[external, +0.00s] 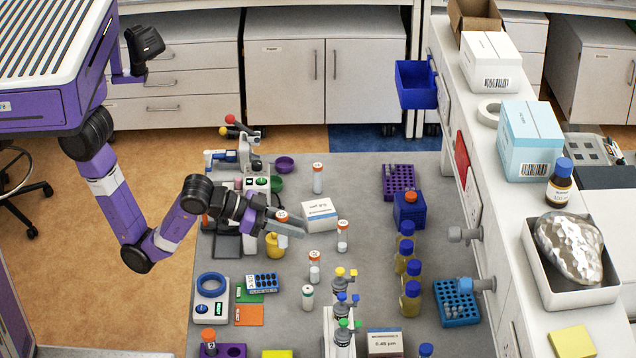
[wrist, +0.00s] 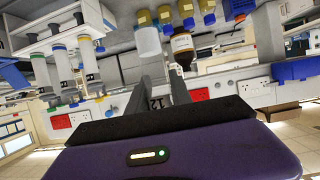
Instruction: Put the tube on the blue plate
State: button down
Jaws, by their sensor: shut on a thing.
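My gripper (external: 284,223) is over the left part of the grey table. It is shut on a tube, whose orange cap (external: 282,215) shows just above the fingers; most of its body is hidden. In the wrist view my gripper (wrist: 160,82) has a pale piece marked "12" (wrist: 156,102) between its fingers. A blue well plate (external: 262,282) lies nearer the front, below the gripper in the picture. A larger blue rack (external: 457,303) stands at the right. A blue ring-shaped top (external: 211,284) sits on a white device at the left.
Orange-capped vials (external: 314,268) and a white box (external: 320,215) stand close to the gripper's right. A yellow bottle (external: 276,246) is just below it. Green and orange cards (external: 249,315) lie front left.

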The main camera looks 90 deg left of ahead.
jog(key=s+a+r+n+y, duration=0.2)
jog(key=s+a+r+y, duration=0.1)
jog(key=s+a, duration=0.3)
jog(key=b, duration=0.2)
send_over(271, 279)
notch_tip(271, 279, down, 16)
jog(key=shift+n, duration=0.3)
jog(key=shift+f, duration=2.35)
jog(key=shift+f, duration=0.1)
jog(key=shift+f+b, duration=0.15)
jog(key=shift+b, duration=0.15)
jog(key=c, duration=1.1)
grip_release()
jog(key=shift+c, duration=0.2)
